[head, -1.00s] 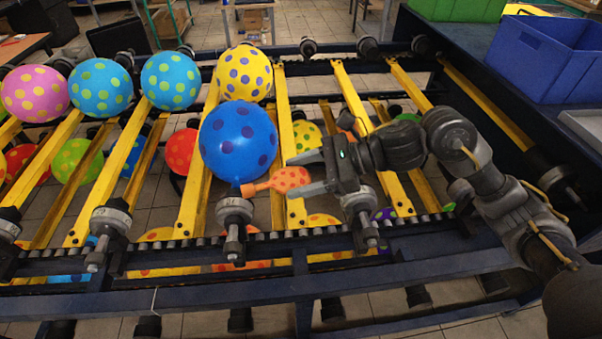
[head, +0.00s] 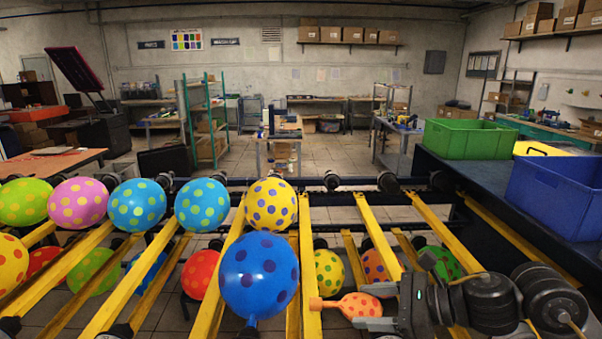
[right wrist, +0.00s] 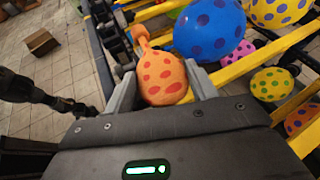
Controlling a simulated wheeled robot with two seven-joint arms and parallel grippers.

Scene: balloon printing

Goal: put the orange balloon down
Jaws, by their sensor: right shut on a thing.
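The small deflated orange balloon (head: 358,306) with red spots is between the fingers of my right gripper (head: 372,306), low right of centre in the head view. Its neck points left. In the right wrist view the orange balloon (right wrist: 162,78) fills the space between both fingertips of the right gripper (right wrist: 162,86). The gripper is shut on it and holds it beside the large blue balloon (head: 259,274). My left gripper is out of view.
Yellow rails (head: 379,237) run across the machine, with several inflated spotted balloons on and below them. A blue bin (head: 553,197) and a green bin (head: 466,139) stand on the dark bench at right.

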